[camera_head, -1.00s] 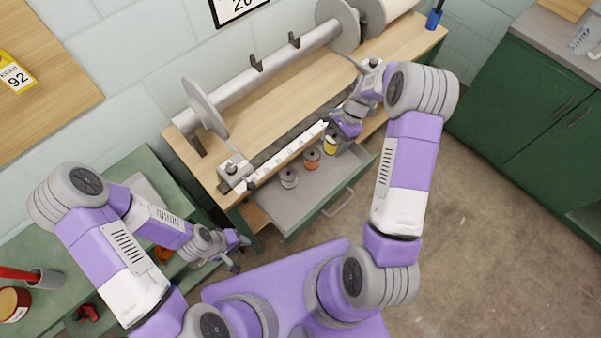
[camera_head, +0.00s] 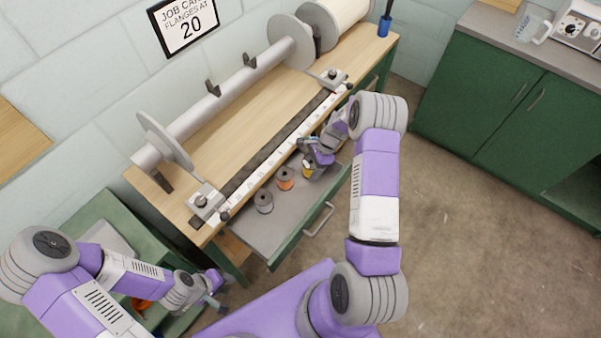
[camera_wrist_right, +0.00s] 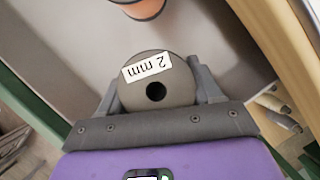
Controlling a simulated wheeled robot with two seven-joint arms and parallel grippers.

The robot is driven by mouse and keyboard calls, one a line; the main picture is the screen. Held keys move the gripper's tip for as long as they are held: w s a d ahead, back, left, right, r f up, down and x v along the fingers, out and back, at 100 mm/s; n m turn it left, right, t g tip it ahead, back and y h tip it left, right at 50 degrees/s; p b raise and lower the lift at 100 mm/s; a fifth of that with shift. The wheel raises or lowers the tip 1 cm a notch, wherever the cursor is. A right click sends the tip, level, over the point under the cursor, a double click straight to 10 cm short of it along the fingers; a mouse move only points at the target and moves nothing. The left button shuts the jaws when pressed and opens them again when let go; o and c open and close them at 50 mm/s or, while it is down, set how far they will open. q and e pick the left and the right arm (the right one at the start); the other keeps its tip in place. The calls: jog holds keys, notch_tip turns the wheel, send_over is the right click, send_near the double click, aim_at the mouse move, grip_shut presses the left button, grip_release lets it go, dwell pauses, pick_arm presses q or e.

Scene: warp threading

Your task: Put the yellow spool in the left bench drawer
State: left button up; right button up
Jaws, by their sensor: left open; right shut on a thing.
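The yellow spool (camera_head: 307,173) is mostly hidden by my right gripper (camera_head: 314,158) in the head view, at the right end of the open bench drawer (camera_head: 312,222). In the right wrist view my right gripper is shut on this spool (camera_wrist_right: 155,91), whose grey top has a dark hole and a "2 mm" label. I cannot tell whether the spool touches the drawer floor. My left gripper (camera_head: 216,297) is open and empty at lower left, apart from the drawer.
The bench's white marked rail (camera_head: 270,165) runs just behind the drawer.

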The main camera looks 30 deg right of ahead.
aim_at(301, 178)
jog(key=a, duration=0.4)
jog(key=shift+w, duration=0.35)
jog(key=shift+f+b, duration=0.45)
jog(key=shift+f, duration=0.15)
jog(key=shift+d, duration=0.1)
jog(key=o, duration=0.7)
jog(key=shift+f, duration=0.15)
jog(key=o, duration=0.5)
